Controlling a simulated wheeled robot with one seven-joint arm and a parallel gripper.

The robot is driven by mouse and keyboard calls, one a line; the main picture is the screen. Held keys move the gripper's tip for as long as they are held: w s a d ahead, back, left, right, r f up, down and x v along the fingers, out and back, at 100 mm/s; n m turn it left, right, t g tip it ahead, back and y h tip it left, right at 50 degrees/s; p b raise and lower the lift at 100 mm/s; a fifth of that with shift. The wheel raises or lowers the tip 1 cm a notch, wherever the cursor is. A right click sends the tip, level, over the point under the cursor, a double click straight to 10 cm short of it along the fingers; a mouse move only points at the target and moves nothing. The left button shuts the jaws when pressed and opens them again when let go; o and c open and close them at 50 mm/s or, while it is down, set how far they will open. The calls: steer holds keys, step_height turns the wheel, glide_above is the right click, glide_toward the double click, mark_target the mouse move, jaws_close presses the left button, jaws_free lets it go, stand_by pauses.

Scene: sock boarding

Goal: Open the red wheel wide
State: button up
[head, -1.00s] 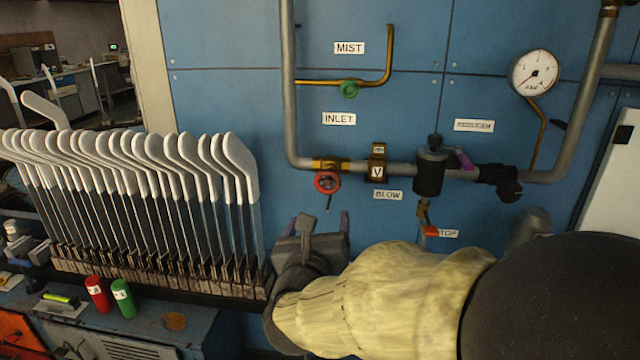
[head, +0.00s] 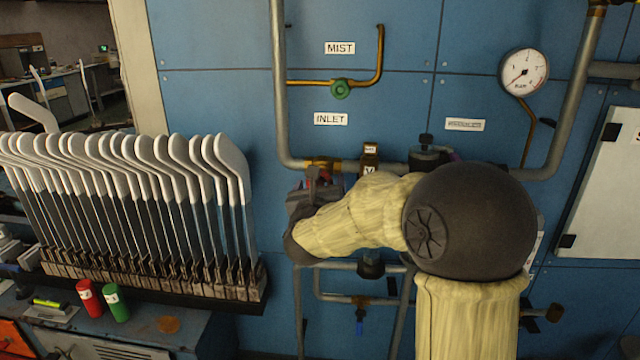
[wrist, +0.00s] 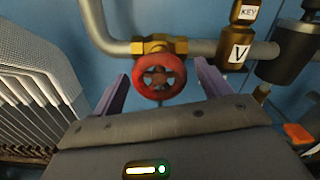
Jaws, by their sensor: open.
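The red wheel (wrist: 159,78) sits on a brass valve (wrist: 160,47) in the grey pipe, below the INLET label (head: 331,119). In the wrist view it shows between the two purple fingers of my gripper (wrist: 159,88), which are apart and open. The fingers point toward the wheel, one at each side of it; I cannot tell whether they touch it. In the head view my gripper (head: 313,190) is at the valve and my arm covers most of the wheel. The brass valve also shows there (head: 322,163).
A rack of white-topped boards (head: 120,200) stands close on the left. A green wheel (head: 340,89) and a gauge (head: 524,72) are higher up. Lower pipes (head: 335,265) run beneath my arm.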

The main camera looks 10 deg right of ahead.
steer(key=shift+w+d, duration=0.15)
steer(key=shift+w, duration=0.25)
steer(key=c, duration=1)
